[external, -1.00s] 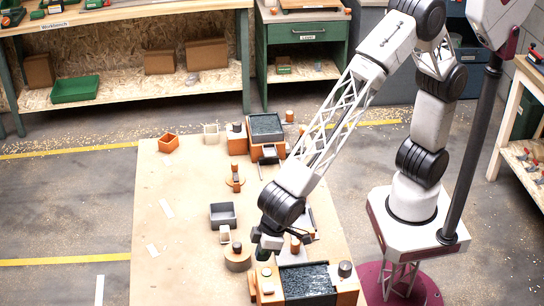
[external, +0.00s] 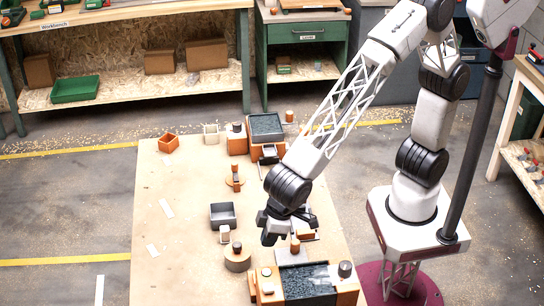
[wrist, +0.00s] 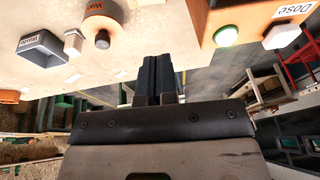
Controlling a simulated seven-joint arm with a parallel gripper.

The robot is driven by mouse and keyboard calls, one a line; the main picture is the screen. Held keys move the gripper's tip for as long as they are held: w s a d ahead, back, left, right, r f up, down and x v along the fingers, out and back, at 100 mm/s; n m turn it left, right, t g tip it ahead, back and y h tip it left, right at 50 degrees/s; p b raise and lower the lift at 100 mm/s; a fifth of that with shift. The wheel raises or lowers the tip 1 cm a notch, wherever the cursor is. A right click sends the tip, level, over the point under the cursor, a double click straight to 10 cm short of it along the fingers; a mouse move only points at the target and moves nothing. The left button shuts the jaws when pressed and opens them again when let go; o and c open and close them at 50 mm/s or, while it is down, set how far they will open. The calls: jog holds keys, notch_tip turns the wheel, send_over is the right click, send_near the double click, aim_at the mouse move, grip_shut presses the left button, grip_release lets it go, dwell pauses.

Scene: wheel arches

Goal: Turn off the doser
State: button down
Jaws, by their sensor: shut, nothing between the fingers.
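The doser is an orange block (external: 266,298) with a dark-filled tray (external: 308,282) at the near edge of the table. In the wrist view the doser (wrist: 207,12) is at the upper right, with a "Dose" label (wrist: 292,7). It carries a round button glowing green (wrist: 226,36) and a white block-like button (wrist: 281,34). My gripper (external: 268,240) is above the table, on the far side of the doser and apart from it. In the wrist view my gripper (wrist: 160,60) has its fingers together, with nothing between them, left of the green button.
A grey bin (external: 222,215) and a round orange unit with a dark knob (external: 238,260) stand left of my gripper. A second orange machine with a dark-filled tray (external: 266,127) stands at the back. The table's left side (external: 170,265) is mostly clear.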

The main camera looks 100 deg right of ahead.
jog(key=shift+s+d+r, duration=0.1)
jog(key=shift+d, duration=0.3)
jog(key=x, duration=1.2)
jog(key=shift+s+a, duration=0.2)
jog(key=shift+a+f, duration=0.2)
jog(key=shift+f, duration=0.8)
